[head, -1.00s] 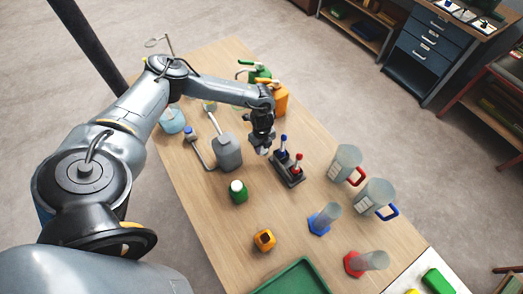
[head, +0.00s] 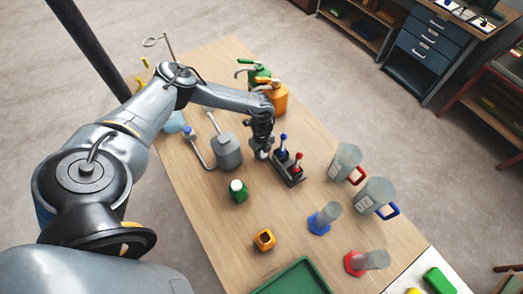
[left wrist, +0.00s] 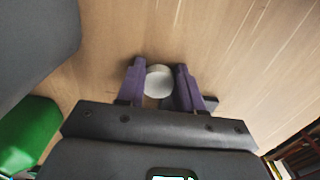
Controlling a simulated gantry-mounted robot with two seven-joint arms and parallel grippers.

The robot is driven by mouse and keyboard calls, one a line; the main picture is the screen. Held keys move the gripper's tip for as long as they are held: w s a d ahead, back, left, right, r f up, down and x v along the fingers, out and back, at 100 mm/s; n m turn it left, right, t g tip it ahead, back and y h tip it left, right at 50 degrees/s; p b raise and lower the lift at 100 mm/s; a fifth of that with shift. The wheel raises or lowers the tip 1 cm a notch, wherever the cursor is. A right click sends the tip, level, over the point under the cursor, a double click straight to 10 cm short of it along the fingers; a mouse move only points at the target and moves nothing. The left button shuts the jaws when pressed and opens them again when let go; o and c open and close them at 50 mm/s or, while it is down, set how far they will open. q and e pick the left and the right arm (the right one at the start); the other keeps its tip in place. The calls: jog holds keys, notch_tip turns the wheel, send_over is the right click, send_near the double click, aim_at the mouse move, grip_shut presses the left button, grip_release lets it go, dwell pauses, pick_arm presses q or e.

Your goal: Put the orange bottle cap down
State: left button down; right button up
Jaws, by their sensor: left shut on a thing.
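My left gripper (head: 263,153) is low over the table, just left of the black stand with blue and red handles (head: 289,168). In the left wrist view the purple fingers (left wrist: 160,82) are shut on a round whitish cap (left wrist: 158,80). Whether the cap touches the wood below cannot be told. The small orange bottle (head: 264,240) stands nearer, with a dark opening on top. The green bottle (head: 238,190) beside it has a white cap. My right gripper is not in view.
A green tray (head: 292,279) is at the front. Bare wood lies between gripper and small bottles.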

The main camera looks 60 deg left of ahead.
aim_at(262, 152)
pick_arm(q)
jog(key=shift+s+a+f, duration=0.25)
jog(key=shift+a+f, duration=0.05)
jog(key=shift+f, duration=0.3)
jog(key=c, duration=0.8)
grip_release()
jog(key=shift+f, duration=0.1)
jog(key=shift+o, duration=0.2)
jog(key=shift+r, duration=0.25)
jog(key=r, duration=0.9)
jog(key=r+p, duration=0.1)
jog(key=r, duration=0.3)
jog(key=shift+w+d+r, duration=0.15)
jog(key=shift+w+d, duration=0.05)
jog(key=shift+d, duration=0.1)
